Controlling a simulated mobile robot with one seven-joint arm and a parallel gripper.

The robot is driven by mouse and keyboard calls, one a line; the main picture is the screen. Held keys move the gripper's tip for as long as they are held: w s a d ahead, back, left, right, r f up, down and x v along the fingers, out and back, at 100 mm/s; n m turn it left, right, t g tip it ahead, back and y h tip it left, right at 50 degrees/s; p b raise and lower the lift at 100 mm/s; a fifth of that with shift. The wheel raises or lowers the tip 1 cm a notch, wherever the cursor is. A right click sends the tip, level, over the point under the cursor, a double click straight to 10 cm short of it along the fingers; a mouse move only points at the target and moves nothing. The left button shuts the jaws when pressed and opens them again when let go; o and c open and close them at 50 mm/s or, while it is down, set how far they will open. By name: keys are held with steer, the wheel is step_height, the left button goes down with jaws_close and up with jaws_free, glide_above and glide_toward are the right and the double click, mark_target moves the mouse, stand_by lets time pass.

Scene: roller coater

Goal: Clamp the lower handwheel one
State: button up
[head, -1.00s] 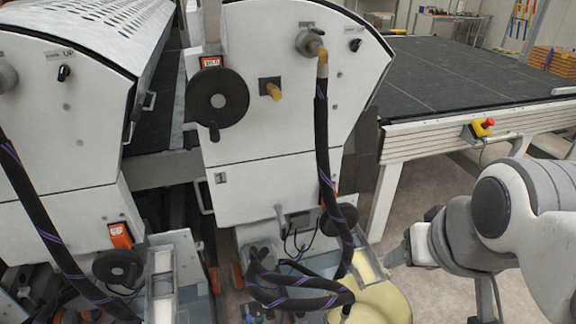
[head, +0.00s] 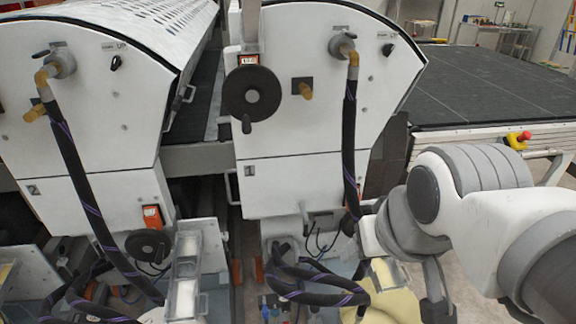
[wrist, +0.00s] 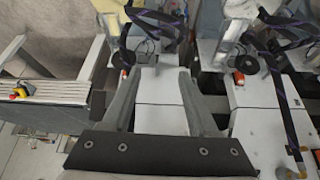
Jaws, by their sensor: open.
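The lower handwheel one is a small dark round wheel (wrist: 147,47) low on the machine front marked 1. It lies beyond my fingertips in the wrist view, apart from them. In the head view it is mostly hidden behind my arm and the hose. My gripper (wrist: 158,73) is open and empty, with its two grey fingers spread in front of the white machine front (head: 300,185). In the head view my arm reaches in from the right, and the fingers cannot be made out clearly.
A black hose with purple stripes (head: 349,140) hangs beside the lower handwheel one. A larger upper handwheel (head: 252,93) sits above. Machine 2 at left has its own lower handwheel (head: 148,246). A dark conveyor table (head: 490,85) stands at right, with a red stop button (head: 524,136).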

steer(key=shift+w+d+f, duration=0.1)
steer(key=shift+d+f, duration=0.05)
steer(key=c, duration=0.5)
steer(key=shift+w+d+f+n+g+h+b, duration=0.4)
steer(key=shift+w+d+f+n+b, duration=0.15)
steer(key=shift+d+f+n, duration=0.25)
jaws_close()
steer(key=w+d+f+n+g+h+b, duration=0.1)
steer(key=w+d+f+n+h+b, duration=0.45)
steer(key=w+f+n, duration=0.5)
steer(key=w+d+f+n+g+h+b, duration=0.1)
steer(key=w+d+f+n+h+b, duration=0.3)
steer(key=w+d+f+n+h, duration=0.45)
steer(key=w+a+f+n+t+y+b, duration=0.2)
steer(key=w+a+f+n+t, duration=0.2)
steer(key=f+n, duration=0.5)
steer(key=w+a+f+n+t+y+b, duration=0.2)
steer(key=w+a+f+n+t, duration=0.3)
steer(key=w+f+n, duration=0.3)
steer(key=w+a+f+n+t+y+b, duration=0.3)
steer(key=w+a+f+n, duration=0.3)
steer(key=f+n, duration=0.5)
step_height(320, 180, down, 3)
steer(key=shift+w+a+r+t, duration=0.15)
steer(key=shift+w+t, duration=0.4)
steer(key=shift+t, duration=0.15)
